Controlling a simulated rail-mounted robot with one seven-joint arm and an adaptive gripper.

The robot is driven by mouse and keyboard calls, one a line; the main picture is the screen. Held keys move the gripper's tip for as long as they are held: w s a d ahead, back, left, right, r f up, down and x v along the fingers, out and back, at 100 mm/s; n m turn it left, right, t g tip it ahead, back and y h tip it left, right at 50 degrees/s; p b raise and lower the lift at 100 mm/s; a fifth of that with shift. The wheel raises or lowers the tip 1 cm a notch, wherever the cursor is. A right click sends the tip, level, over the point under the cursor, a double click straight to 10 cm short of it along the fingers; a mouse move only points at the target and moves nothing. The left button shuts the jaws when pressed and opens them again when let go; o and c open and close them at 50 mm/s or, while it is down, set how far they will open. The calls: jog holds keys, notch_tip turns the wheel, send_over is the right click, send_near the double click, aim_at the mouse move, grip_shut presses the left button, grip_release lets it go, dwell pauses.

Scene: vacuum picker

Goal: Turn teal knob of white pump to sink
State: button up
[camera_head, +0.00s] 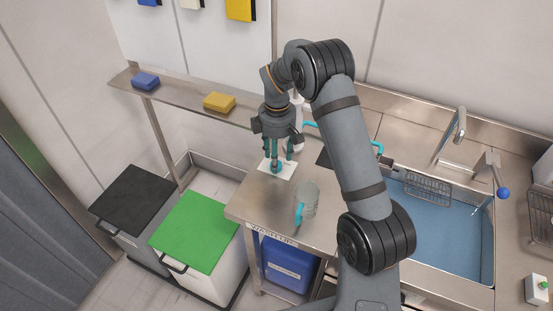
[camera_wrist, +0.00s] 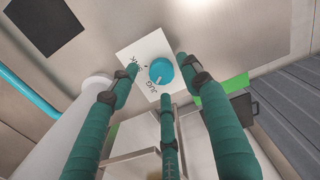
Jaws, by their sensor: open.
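The teal knob (camera_wrist: 161,71) sits on a white plate (camera_wrist: 126,54) marked "JUG" and what looks like "SINK". A small mark on the knob seems to face the JUG side. My gripper (camera_wrist: 160,76) has three green fingers, open and spread around the knob; contact cannot be told. In the head view my gripper (camera_head: 279,163) points down over the white plate (camera_head: 264,167) on the steel counter, largely hiding the knob. A white cylinder (camera_wrist: 84,112), probably the pump's body, stands beside the plate in the wrist view, with a teal hose (camera_wrist: 25,93) near it.
A clear jug (camera_head: 311,196) with a teal handle stands near the counter's front edge. A blue basin (camera_head: 440,230) with a tap (camera_head: 452,135) lies right, beyond my arm. A shelf (camera_head: 180,93) with a blue and a yellow block runs behind. Black-lidded and green-lidded bins (camera_head: 195,232) stand left.

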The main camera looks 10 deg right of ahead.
jog(key=shift+f, duration=0.9)
jog(key=shift+c, duration=1.4)
jog(key=c, duration=0.7)
jog(key=shift+c, duration=0.8)
